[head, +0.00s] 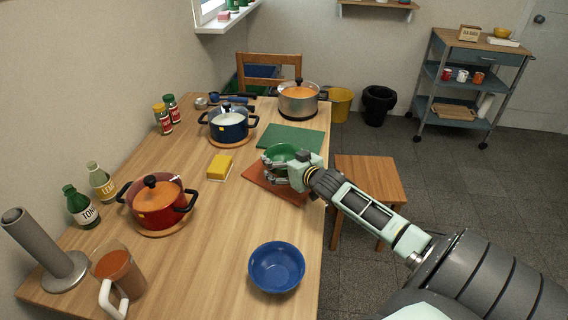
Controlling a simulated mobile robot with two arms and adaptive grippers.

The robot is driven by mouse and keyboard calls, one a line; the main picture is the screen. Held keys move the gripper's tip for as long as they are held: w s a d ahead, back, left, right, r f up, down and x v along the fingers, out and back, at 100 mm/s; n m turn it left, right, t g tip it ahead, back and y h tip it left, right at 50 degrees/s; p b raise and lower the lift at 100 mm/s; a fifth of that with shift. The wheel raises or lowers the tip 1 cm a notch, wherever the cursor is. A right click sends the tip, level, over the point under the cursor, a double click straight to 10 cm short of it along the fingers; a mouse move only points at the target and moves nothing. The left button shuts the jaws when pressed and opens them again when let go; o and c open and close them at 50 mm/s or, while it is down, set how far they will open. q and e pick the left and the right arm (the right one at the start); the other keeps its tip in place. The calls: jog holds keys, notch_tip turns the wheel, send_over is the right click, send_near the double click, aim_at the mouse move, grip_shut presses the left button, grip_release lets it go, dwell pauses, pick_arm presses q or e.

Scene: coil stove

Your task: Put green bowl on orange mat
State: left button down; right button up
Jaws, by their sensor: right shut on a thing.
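The green bowl (284,151) is at the right side of the wooden table, held at its rim by my right gripper (278,170). My right gripper is shut on the bowl, and its fingers hide part of it. The orange mat (262,178) lies on the table under the gripper and the near part of the bowl. The gripper covers part of the mat. I cannot tell whether the bowl touches the mat or is held just above it. My left gripper is not in view.
A green mat (291,138) lies just behind the bowl. A yellow sponge (220,166) is left of the orange mat. A red pot (157,203), a blue pot (228,124) and a steel pot (299,100) stand on the table. A blue bowl (276,268) is in front, with bare wood around it.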

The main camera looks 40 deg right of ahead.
jog(key=shift+f, duration=0.7)
jog(key=shift+f, duration=0.15)
jog(key=o, duration=0.9)
jog(key=shift+s, duration=0.1)
jog(key=p+v, duration=0.1)
jog(key=v, duration=1.1)
